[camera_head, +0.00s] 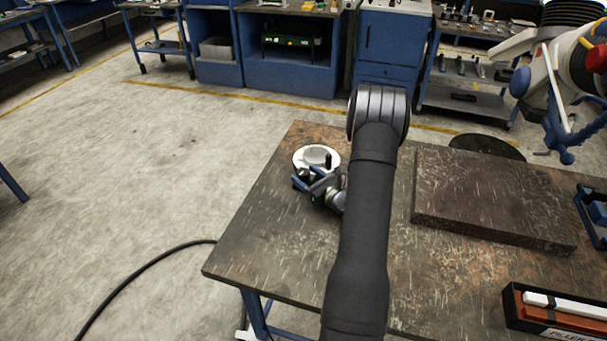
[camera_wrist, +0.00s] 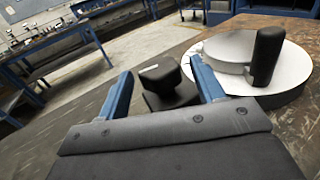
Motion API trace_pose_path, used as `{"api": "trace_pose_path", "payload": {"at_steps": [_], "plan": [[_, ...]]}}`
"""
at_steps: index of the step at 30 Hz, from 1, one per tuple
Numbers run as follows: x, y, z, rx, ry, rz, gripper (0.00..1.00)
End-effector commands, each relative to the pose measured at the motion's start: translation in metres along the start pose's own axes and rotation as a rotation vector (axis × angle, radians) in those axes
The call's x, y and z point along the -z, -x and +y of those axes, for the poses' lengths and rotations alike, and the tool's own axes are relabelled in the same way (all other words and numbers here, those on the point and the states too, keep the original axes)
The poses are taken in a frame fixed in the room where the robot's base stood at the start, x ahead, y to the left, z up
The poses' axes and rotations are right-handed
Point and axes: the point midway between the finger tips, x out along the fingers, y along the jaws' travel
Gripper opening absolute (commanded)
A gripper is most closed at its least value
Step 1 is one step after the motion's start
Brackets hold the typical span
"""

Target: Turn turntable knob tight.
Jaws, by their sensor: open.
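The turntable is a white round disc (camera_head: 302,154) near the left edge of the workbench, with a smaller raised disc on top. It also shows at the right of the wrist view (camera_wrist: 292,88). A black upright handle (camera_wrist: 266,56) stands on it. A black knob with a blocky head (camera_wrist: 165,86) sits low beside the disc, between my fingers in the picture. My gripper (camera_head: 312,182) is open beside the turntable, its two blue fingers on either side of the knob in the wrist view (camera_wrist: 160,76). No contact with the knob is visible. The knob's lower part is partly hidden.
A dark flat slab (camera_head: 495,200) lies on the workbench (camera_head: 265,240) to the right of my arm. A box with white and orange pieces (camera_head: 560,312) is at the front right. A blue tray (camera_head: 596,215) is at the right edge. The bench's left edge is close to the turntable.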

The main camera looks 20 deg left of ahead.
Motion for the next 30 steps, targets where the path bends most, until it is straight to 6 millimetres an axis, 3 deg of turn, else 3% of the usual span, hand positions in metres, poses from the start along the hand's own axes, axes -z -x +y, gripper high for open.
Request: {"api": "trace_pose_path", "payload": {"at_steps": [6, 14, 15, 22, 30], "plan": [[0.0, -0.017, 0.0, -0.001, -0.001, 0.0, 0.62], [0.0, -0.018, 0.0, 0.001, -0.001, 0.0, 0.62], [0.0, -0.018, 0.0, 0.001, -0.001, 0.0, 0.6], [0.0, -0.018, 0.0, 0.001, -0.001, 0.0, 0.17], [-0.001, -0.019, 0.001, 0.059, -0.002, -0.002, 0.17]]}}
